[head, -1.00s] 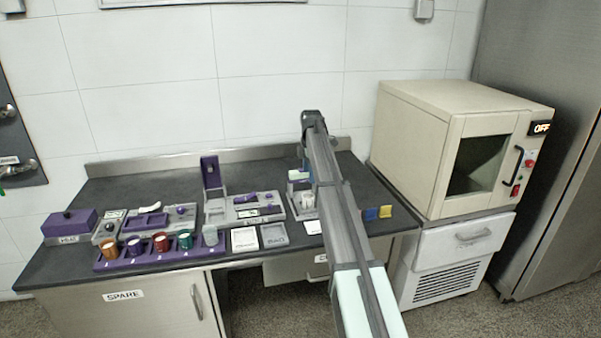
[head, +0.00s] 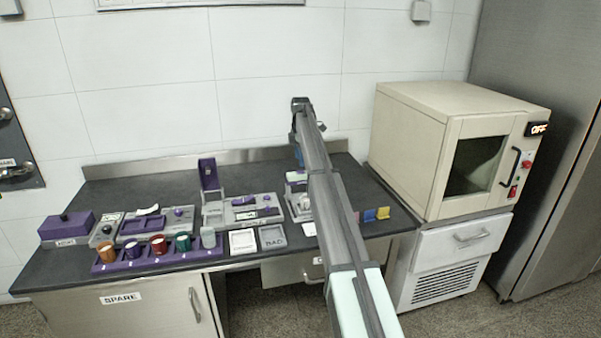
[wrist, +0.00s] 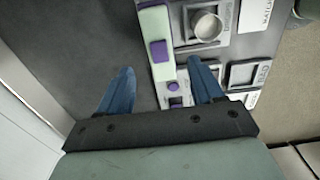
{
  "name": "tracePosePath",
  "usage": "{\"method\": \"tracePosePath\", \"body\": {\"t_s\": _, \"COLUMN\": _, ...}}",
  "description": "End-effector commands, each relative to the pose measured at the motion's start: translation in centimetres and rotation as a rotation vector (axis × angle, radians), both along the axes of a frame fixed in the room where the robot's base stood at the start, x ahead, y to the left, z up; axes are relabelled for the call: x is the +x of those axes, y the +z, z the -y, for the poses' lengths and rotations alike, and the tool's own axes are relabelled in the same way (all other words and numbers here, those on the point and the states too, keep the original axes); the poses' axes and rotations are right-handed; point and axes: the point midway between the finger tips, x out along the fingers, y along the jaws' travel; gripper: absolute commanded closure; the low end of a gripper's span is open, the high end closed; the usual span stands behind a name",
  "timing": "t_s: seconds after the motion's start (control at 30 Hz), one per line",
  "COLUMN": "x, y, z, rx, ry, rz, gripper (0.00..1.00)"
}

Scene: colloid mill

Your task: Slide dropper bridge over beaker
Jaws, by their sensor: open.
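The dropper bridge (wrist: 154,30) is a pale green-white bar with a purple knob (wrist: 158,51), seen in the wrist view. In the head view its end shows (head: 296,177) beside my arm. A round grey beaker (wrist: 206,26) stands on the station just right of the bar in the wrist view, apart from it. My gripper (wrist: 160,68) is open, with one blue finger on each side of the bar and knob. The left finger has a wide gap to the bar; the right finger is close to it. In the head view my arm hides most of this.
The trays marked BAD (head: 272,237) and its neighbour (head: 242,241) lie at the counter front. A purple rack (head: 180,254) holds several coloured cups. Small coloured blocks (head: 376,214) sit right of my arm. A beige oven (head: 440,150) stands beyond the counter's right end.

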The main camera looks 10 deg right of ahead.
Motion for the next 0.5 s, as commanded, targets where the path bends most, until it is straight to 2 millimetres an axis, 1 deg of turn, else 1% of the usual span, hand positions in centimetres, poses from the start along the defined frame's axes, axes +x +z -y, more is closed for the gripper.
{"method": "tracePosePath", "body": {"t_s": 0.03, "x": -0.1, "y": -1.0, "z": 0.0, "rx": 0.0, "ry": 0.0, "rz": -0.001, "gripper": 0.34}}
{"method": "tracePosePath", "body": {"t_s": 0.2, "x": -0.1, "y": -3.7, "z": 0.0, "rx": 0.0, "ry": 0.0, "rz": -0.001, "gripper": 0.34}}
{"method": "tracePosePath", "body": {"t_s": 0.4, "x": 0.0, "y": -6.0, "z": 0.0, "rx": 0.0, "ry": 0.0, "rz": 0.0, "gripper": 0.34}}
{"method": "tracePosePath", "body": {"t_s": 0.5, "x": 0.0, "y": -6.6, "z": 0.0, "rx": 0.0, "ry": 0.0, "rz": 0.0, "gripper": 0.34}}
